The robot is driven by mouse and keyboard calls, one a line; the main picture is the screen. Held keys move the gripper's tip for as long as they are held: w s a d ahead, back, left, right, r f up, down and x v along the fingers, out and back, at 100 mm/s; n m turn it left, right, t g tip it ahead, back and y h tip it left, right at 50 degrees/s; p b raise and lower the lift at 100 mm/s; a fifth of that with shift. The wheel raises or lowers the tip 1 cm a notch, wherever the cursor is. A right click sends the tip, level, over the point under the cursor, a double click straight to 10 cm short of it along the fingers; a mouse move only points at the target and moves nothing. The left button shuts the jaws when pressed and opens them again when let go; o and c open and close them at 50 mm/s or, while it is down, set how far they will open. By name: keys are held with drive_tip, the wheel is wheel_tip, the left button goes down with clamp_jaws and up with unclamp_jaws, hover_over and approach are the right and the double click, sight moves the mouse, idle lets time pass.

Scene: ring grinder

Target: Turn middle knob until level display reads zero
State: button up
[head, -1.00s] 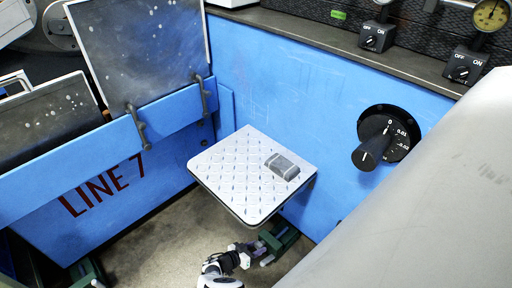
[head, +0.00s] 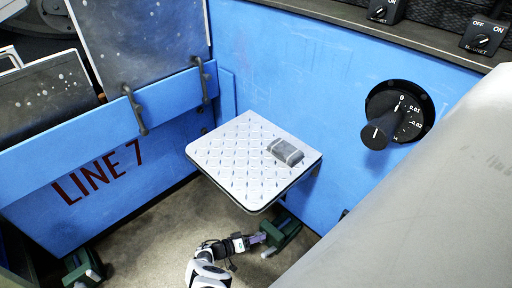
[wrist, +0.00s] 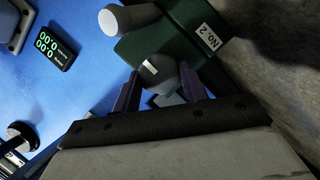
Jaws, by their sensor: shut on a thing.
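My gripper (head: 257,238) is low in front of the machine, below the white tread plate, at a green block (head: 284,234). In the wrist view my gripper (wrist: 172,92) has its two purple fingers on either side of a round grey knob (wrist: 164,72) with a white mark, shut on it. The knob is on a green block (wrist: 172,40) labelled "No. 2". A small black display (wrist: 54,48) on the blue panel shows two green readings, all zeros as far as I can tell. It appears tilted.
The white tread plate (head: 235,170) carries a grey block (head: 285,151) above my gripper. A black dial with a handle (head: 398,112) is on the blue wall. A large pale surface (head: 430,190) covers the lower right. Another green block (head: 80,268) is at lower left.

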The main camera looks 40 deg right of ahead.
idle(0.4)
drive_tip(key=o, duration=1)
drive_tip(key=p+v, duration=0.2)
drive_tip(key=v, duration=1.1)
drive_tip(key=shift+w+a, duration=0.15)
drive_tip(key=shift+a, duration=0.2)
drive_tip(key=shift+r, duration=0.15)
